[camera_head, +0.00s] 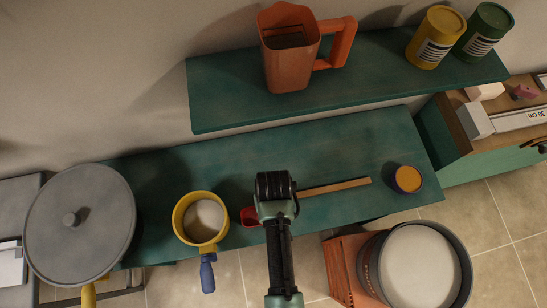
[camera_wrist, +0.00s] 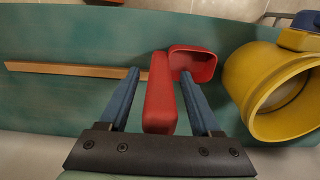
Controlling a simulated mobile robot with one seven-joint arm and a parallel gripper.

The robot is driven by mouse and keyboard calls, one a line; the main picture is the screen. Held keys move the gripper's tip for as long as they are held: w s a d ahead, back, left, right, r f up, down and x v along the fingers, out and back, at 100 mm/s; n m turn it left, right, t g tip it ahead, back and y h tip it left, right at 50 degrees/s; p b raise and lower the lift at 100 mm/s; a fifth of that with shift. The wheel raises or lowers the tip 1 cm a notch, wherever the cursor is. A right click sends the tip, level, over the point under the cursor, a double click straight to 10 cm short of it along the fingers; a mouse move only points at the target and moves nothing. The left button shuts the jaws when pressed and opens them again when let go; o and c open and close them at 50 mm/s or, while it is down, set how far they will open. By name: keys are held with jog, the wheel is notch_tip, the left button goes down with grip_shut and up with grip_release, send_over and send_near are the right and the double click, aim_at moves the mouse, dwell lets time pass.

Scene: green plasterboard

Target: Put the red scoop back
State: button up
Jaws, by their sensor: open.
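The red scoop (camera_head: 249,217) lies on the lower green board (camera_head: 345,140), mostly hidden by my arm in the head view. In the wrist view the scoop (camera_wrist: 160,105) shows its red handle between the two blue fingers of my gripper (camera_wrist: 159,76), with gaps on both sides. Its hollow end lies beyond the right fingertip. My gripper (camera_head: 275,195) is open and above the scoop. Its fingertips are hidden in the head view.
A yellow pot (camera_head: 183,222) with pale contents stands left of the scoop, near the right finger in the wrist view. A wooden strip (camera_head: 335,187) and an orange-topped jar (camera_head: 408,179) lie right. An upper shelf (camera_head: 225,100) holds an orange jug (camera_head: 290,65) and tins.

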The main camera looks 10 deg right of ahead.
notch_tip(320, 180, up, 12)
jog(key=shift+f, duration=0.1)
dwell(0.8)
